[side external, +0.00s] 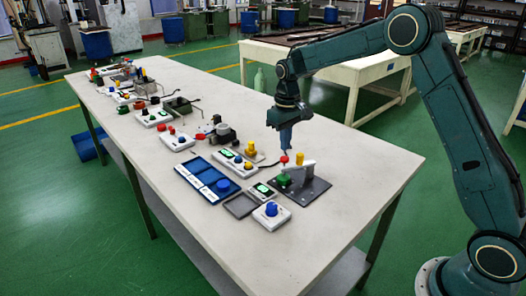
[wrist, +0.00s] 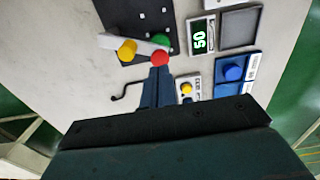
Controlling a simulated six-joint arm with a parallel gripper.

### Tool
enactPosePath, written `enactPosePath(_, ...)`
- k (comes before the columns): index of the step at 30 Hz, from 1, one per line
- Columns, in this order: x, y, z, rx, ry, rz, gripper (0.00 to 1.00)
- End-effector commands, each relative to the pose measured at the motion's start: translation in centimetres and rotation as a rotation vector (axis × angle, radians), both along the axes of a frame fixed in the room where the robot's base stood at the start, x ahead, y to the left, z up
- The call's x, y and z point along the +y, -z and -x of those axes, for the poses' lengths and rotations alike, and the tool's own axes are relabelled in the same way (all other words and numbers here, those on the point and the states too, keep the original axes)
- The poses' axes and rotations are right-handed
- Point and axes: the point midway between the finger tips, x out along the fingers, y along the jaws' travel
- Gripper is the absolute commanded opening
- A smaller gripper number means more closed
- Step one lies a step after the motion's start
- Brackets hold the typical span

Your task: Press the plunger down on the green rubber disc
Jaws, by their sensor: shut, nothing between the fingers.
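A red knob (side external: 284,159), which looks like the plunger's top, stands above the green disc (side external: 284,181) at the end of a pale arm (side external: 302,168). In the wrist view the red knob (wrist: 159,59) sits just ahead of my fingertips and partly covers the green disc (wrist: 162,40). My gripper (side external: 286,149) points down with its tips just above or at the red knob. The fingers (wrist: 158,70) are shut with nothing between them. I cannot tell whether they touch the knob.
A yellow knob (wrist: 126,49) is on the pale arm's other end, over a dark plate (side external: 313,192). Beside it are a scale (wrist: 200,36) reading 50, a grey tray (side external: 239,206), a blue-knobbed box (side external: 271,215) and a blue tray (side external: 196,183). Other devices crowd the table's far end.

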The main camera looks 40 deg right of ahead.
Motion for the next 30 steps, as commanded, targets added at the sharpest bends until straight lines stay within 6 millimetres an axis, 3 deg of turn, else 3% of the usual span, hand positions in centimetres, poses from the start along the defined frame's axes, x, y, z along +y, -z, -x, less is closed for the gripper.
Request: enactPosePath(30,0.0,-5.8,0.0,-0.003,0.0,0.0,0.0)
